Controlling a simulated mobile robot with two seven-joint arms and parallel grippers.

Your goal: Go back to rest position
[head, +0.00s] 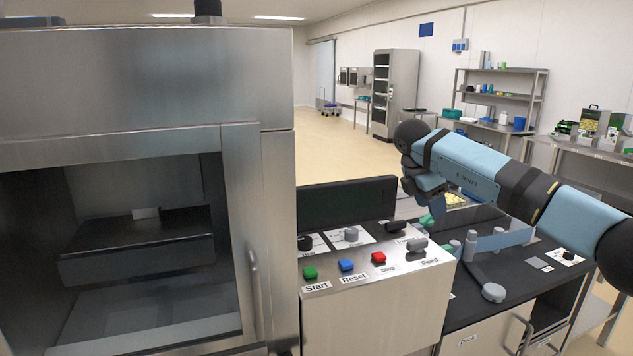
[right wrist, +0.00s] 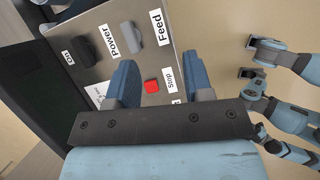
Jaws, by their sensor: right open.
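My right gripper (head: 432,208) hangs at the end of my light-blue right arm in the head view, right of and above the control panel (head: 375,305). In the right wrist view my right gripper (right wrist: 163,88) has its two blue fingers well apart, with nothing held between them. The red Stop button (right wrist: 151,86) shows between the fingers, beyond them on the panel. Blue-grey arm parts with dark ends (right wrist: 270,105) show at the right of that view, likely my left arm; its finger state is unclear. No left arm shows in the head view.
The steel tray sealer (head: 140,85) fills the left, its chamber open to view. The panel has a green Start button (head: 310,273), blue Reset button (head: 346,266) and dark knobs. A black-topped bench (head: 470,310) stands right, below my right arm. Open floor lies behind.

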